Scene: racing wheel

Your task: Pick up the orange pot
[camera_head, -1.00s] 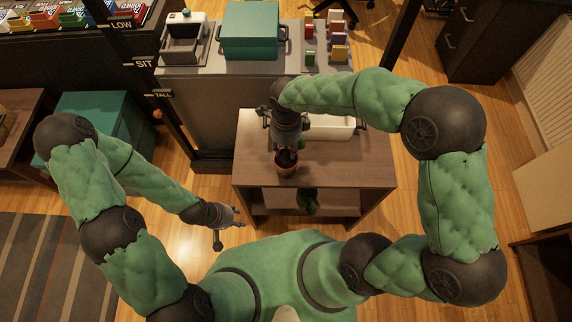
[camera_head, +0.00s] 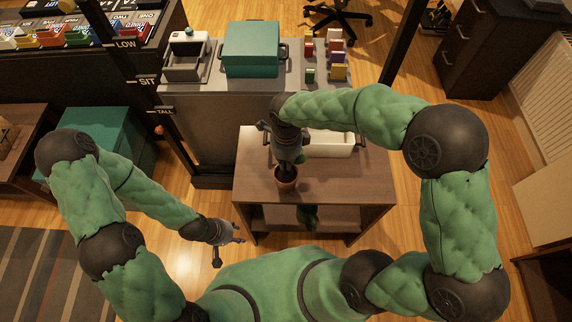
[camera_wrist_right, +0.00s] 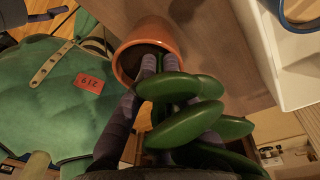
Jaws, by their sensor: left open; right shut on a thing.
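The orange pot (camera_head: 286,182) is a small terracotta pot at the front edge of the brown table's top. In the right wrist view the pot (camera_wrist_right: 166,35) is tilted in the picture, its dark mouth facing the camera. A plant with thick green leaves (camera_wrist_right: 185,125) grows from it and hides part of the fingers. My right gripper (camera_wrist_right: 160,66) is above the pot, its fingertips in the pot's mouth, shut around the plant's base. I cannot tell whether the pot touches the table. My left gripper (camera_head: 238,234) is open and empty, low, left of the table.
The brown table (camera_head: 345,185) has a white tray (camera_head: 335,145) towards its back and a green plant (camera_head: 306,215) below its top. Behind stands a grey counter with a teal box (camera_head: 250,50) and small coloured boxes (camera_head: 338,72). The table's right front is clear.

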